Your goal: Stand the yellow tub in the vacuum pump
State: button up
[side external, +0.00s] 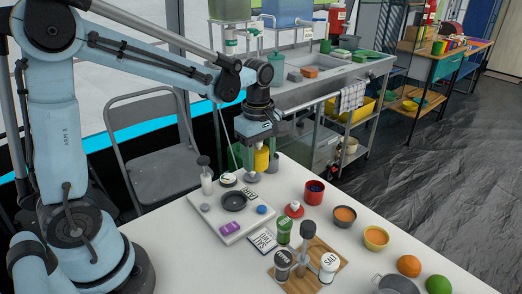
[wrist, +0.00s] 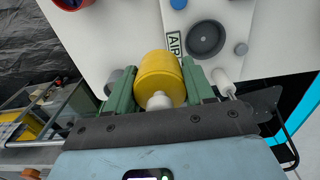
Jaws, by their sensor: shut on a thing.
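My gripper (side external: 260,148) is shut on the yellow tub (side external: 261,160) and holds it above the back of the white table. In the wrist view the tub (wrist: 160,72) lies between the two green fingers, its white end towards the camera. A white unit with a dark round dish (side external: 234,201), a white upright post and an "AIR" label looks like the vacuum pump (side external: 226,238). The dish (wrist: 207,38) is empty and shows beyond the right finger in the wrist view. The tub is apart from the dish, to its upper right in the side view.
A small grey cylinder (side external: 251,177) stands below the tub. A red cup (side external: 314,192), salt and pepper shakers on a wooden board (side external: 310,270), bowls and fruit occupy the table's right side. A folding chair (side external: 150,150) stands behind; a sink bench (side external: 330,75) lies beyond.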

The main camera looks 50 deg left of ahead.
jog(key=s+f, duration=0.1)
jog(key=s, duration=0.6)
jog(key=shift+s+a+f, duration=0.1)
jog(key=shift+a+f, duration=0.05)
jog(key=shift+f, duration=1.35)
jog(key=shift+a+f, duration=0.15)
jog(key=shift+f, duration=1.3)
jog(key=shift+r, duration=0.4)
dwell(1.4)
jog(key=shift+r, duration=0.35)
jog(key=shift+f, duration=0.8)
dwell(0.7)
jog(key=o, duration=0.5)
